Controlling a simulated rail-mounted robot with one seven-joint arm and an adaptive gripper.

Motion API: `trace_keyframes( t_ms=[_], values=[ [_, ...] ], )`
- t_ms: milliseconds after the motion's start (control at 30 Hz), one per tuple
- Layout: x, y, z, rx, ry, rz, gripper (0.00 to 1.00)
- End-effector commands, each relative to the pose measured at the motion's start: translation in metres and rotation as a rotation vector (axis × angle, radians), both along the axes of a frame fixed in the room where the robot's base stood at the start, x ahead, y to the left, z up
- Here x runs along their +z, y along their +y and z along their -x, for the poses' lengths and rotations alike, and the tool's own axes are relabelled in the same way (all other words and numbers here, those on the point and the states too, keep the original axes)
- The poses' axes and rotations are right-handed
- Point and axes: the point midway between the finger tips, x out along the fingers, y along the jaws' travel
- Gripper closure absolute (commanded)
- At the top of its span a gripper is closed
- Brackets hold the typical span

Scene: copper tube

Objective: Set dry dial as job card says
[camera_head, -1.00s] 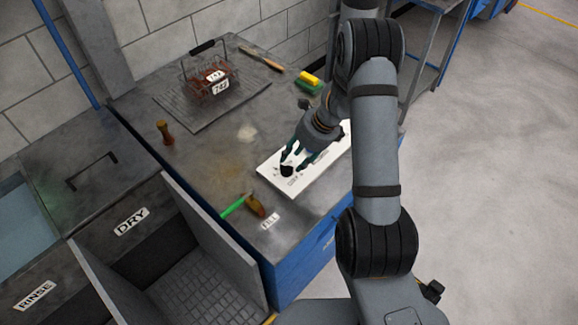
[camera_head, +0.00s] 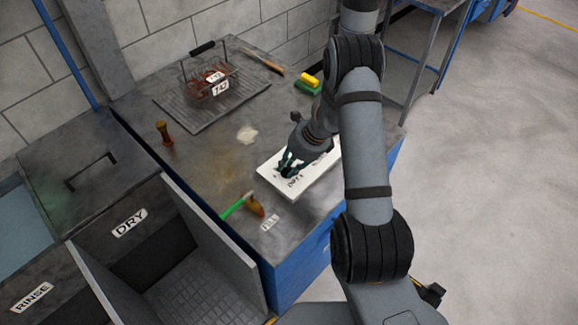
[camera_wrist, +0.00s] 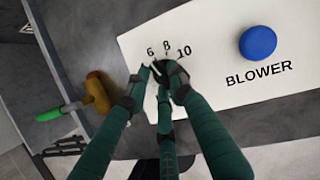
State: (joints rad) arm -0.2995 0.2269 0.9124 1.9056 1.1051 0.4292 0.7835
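The white control panel (camera_head: 308,182) lies on the bench's front right part. In the wrist view the panel (camera_wrist: 210,40) shows the numbers 6, 8 and 10 in an arc, and a round blue button (camera_wrist: 258,42) above the word BLOWER. My gripper (camera_head: 284,168) is down at the panel's left end, by the dry lettering. In the wrist view its green fingers (camera_wrist: 158,76) have their dark tips close together just below the numbers.
A green-handled brush (camera_head: 238,205) lies left of the panel. A wire basket (camera_head: 210,78) with copper-coloured pieces stands on a ribbed mat (camera_head: 178,120) at the back.

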Motion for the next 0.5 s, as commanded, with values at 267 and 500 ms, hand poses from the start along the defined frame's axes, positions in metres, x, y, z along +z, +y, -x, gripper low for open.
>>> trace_keyframes(
  t_ms=[267, 500],
  values=[
    [0.0001, -0.0002, 0.0000, 0.000, 0.000, 0.000, 0.95],
    [0.0001, -0.0002, 0.0000, 0.000, 0.000, 0.000, 1.00]
  ],
)
